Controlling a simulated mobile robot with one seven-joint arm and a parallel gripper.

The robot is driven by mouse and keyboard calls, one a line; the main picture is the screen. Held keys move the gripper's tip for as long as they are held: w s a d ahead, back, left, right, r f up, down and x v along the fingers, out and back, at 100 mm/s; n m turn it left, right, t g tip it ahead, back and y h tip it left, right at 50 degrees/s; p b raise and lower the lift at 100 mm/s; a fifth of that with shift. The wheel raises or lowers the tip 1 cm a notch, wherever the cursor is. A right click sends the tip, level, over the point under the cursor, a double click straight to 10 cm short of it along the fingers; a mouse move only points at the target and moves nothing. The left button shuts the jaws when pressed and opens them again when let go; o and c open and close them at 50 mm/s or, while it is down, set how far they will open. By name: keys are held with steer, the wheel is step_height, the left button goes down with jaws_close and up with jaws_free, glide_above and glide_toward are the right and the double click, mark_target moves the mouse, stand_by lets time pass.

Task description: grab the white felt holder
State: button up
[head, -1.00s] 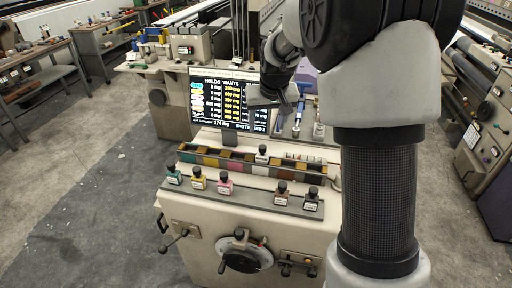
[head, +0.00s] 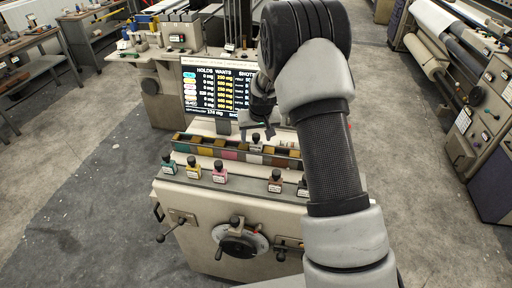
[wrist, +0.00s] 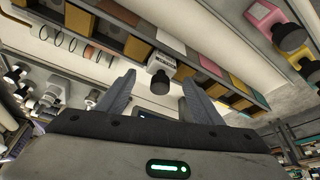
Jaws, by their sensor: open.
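The white felt holder (head: 256,146) is a small pale block with a dark round knob, standing at the row of coloured compartments on the machine. In the wrist view the white holder (wrist: 162,62) shows near the middle, its dark knob pointing toward me. My gripper (head: 262,120) is just above and behind it in the head view, partly hidden by my own wrist.
Teal (head: 169,164), yellow (head: 192,168), pink (head: 219,172) and brown (head: 275,181) holders stand on the front ledge. A screen (head: 214,92) rises behind the compartment tray (head: 184,146). A handwheel (head: 239,240) sits on the machine's front. Floor at left is clear.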

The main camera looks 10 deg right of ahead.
steer(key=shift+w+f, duration=0.25)
steer(key=shift+f, duration=0.35)
steer(key=c, duration=1.3)
steer(key=shift+r, duration=0.1)
